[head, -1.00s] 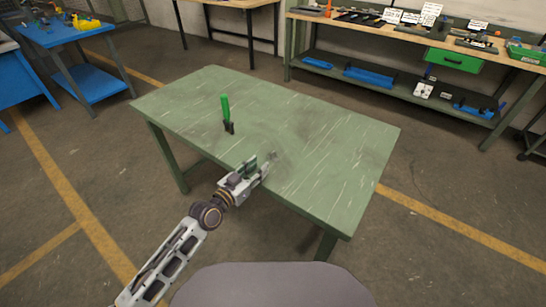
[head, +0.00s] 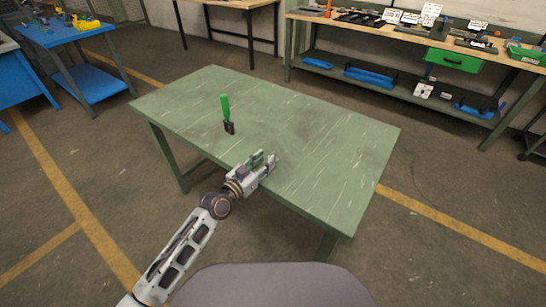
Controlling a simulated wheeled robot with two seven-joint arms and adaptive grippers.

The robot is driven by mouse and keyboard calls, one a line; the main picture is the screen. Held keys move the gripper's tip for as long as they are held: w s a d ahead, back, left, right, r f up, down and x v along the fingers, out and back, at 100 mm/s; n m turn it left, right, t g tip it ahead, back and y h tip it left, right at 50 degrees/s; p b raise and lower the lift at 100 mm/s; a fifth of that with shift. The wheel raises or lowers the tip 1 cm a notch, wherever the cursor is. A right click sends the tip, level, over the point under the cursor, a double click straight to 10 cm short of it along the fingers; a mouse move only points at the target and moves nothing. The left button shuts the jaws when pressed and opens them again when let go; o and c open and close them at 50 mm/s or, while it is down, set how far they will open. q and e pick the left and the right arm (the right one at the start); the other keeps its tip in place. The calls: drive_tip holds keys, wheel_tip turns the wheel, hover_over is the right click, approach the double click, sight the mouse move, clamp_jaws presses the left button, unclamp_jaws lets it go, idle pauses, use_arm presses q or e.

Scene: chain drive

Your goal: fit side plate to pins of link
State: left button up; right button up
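A bright green upright piece (head: 225,105) stands on the green table, with a dark part (head: 229,127) at its foot. At this size I cannot tell which of these is the link, its pins or the side plate. My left gripper (head: 272,160) is over the near edge of the table, to the right of and nearer than the green piece, and apart from it. A dark green block shape (head: 256,158) shows at the gripper; I cannot tell whether it is held. The finger gap is too small to read. My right gripper is not in view.
The green table (head: 330,140) is otherwise bare, with free room to the right and behind. A workbench (head: 440,40) with tools and a green drawer (head: 453,60) stands at the back right. A blue table (head: 65,33) stands at the back left.

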sight(269, 156)
use_arm(q)
drive_tip(key=shift+x, duration=1.9)
drive_tip(key=shift+a, duration=0.1)
clamp_jaws()
